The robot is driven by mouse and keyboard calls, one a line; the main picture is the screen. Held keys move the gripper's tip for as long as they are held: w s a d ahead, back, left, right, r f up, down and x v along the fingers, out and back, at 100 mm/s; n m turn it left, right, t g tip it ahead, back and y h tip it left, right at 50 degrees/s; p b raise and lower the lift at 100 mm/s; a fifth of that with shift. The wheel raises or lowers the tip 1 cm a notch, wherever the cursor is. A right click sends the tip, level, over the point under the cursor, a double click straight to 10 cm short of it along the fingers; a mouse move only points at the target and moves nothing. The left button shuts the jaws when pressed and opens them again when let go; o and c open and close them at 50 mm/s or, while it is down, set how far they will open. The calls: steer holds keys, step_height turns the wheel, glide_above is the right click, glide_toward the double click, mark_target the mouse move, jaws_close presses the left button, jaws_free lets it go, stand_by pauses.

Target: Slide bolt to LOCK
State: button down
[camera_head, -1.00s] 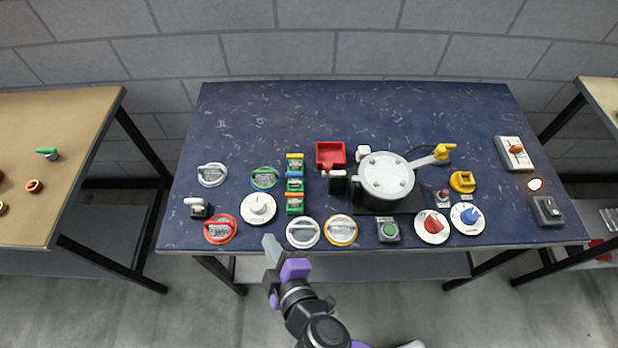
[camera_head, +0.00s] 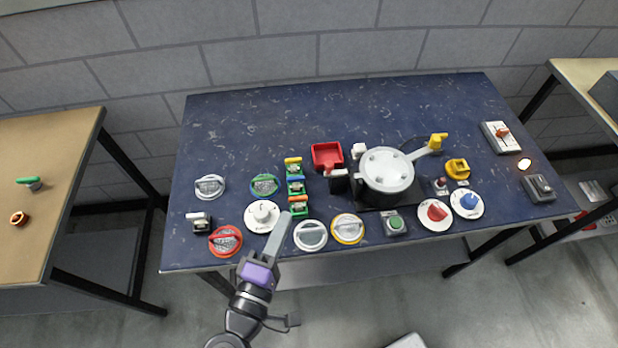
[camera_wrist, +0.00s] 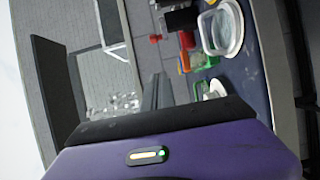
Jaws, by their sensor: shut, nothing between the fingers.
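I cannot read a LOCK label in any view. A pale plate with an orange-brown knob (camera_head: 501,137) lies at the right end of the blue table and looks most like a sliding bolt; its knob's position along the plate is too small to judge. My gripper (camera_head: 286,217) is shut and empty at the table's front edge, left of centre. It is beside the white dial (camera_head: 263,216) and far to the left of the pale plate. In the wrist view my fingers (camera_wrist: 156,92) point toward blurred tabletop parts, and the plate cannot be made out.
The blue table (camera_head: 300,110) is clear along its back. A pot (camera_head: 387,175) with a yellow-ended handle stands right of centre. A dark switch box (camera_head: 538,188) sits at the right edge, near a glowing lamp (camera_head: 524,164). Several dials and discs line the front.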

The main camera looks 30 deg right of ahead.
steer(key=shift+s+r, duration=0.1)
steer(key=shift+r, duration=0.05)
steer(key=p+x, duration=0.1)
steer(key=x, duration=0.3)
steer(key=p+x, duration=0.1)
steer(key=x, duration=0.4)
steer(key=shift+d+r, duration=0.15)
steer(key=shift+r, duration=0.05)
steer(key=shift+w+d+f+p, duration=0.15)
steer(key=shift+d+p, duration=0.35)
steer(key=shift+d, duration=0.6)
steer(key=shift+w+d+p, duration=0.2)
steer(key=shift+d+p, duration=0.3)
steer(key=shift+d, duration=0.6)
steer(key=shift+s+d, duration=0.25)
steer(key=shift+d, duration=0.55)
steer(key=shift+s+d, duration=0.3)
steer(key=shift+d, duration=0.45)
